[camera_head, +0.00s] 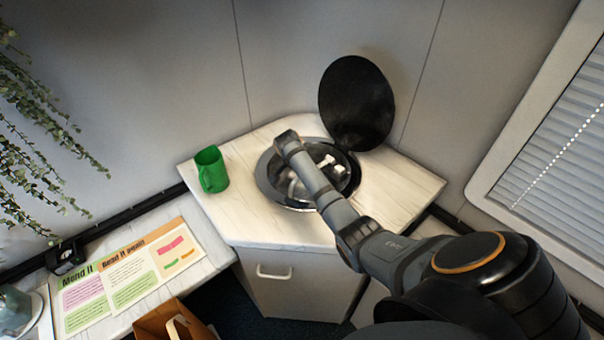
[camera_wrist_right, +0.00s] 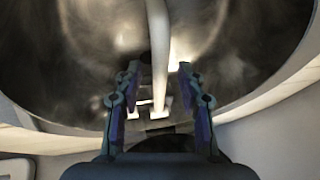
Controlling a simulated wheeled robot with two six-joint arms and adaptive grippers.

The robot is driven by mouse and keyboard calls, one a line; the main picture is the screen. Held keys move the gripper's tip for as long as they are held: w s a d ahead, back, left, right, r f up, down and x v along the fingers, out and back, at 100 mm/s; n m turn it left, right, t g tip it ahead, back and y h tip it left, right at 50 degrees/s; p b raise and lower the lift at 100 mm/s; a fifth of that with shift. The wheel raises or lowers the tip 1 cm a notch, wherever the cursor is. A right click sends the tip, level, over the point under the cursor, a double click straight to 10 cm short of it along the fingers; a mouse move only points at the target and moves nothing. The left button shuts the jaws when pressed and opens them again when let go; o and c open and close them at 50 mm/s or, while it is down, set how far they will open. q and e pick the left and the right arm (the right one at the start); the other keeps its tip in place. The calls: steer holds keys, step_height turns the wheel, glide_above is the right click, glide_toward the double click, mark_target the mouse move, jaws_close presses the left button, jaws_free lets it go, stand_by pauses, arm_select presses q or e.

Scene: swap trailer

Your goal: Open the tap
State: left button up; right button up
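The round metal sink (camera_head: 266,184) is set in the corner counter. Pale pieces that look like the tap (camera_head: 338,169) show inside its bowl, partly hidden by my right arm. In the right wrist view the tap's pale pipe (camera_wrist_right: 157,45) runs down the middle, in front of the shiny bowl (camera_wrist_right: 235,50). My right gripper (camera_wrist_right: 158,78) is open, with one finger on each side of the pipe as seen there. I cannot tell whether either finger touches it. In the head view the fingers are hidden. My left gripper is in neither view.
A black round lid (camera_head: 356,103) stands open behind the sink. A green mug (camera_head: 211,170) stands on the white counter (camera_head: 260,229), left of the sink. A paper board (camera_head: 127,273) lies on the lower left surface. Leaves hang at the left wall.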

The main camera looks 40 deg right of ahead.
steer(key=shift+c, duration=1.1)
jaws_close()
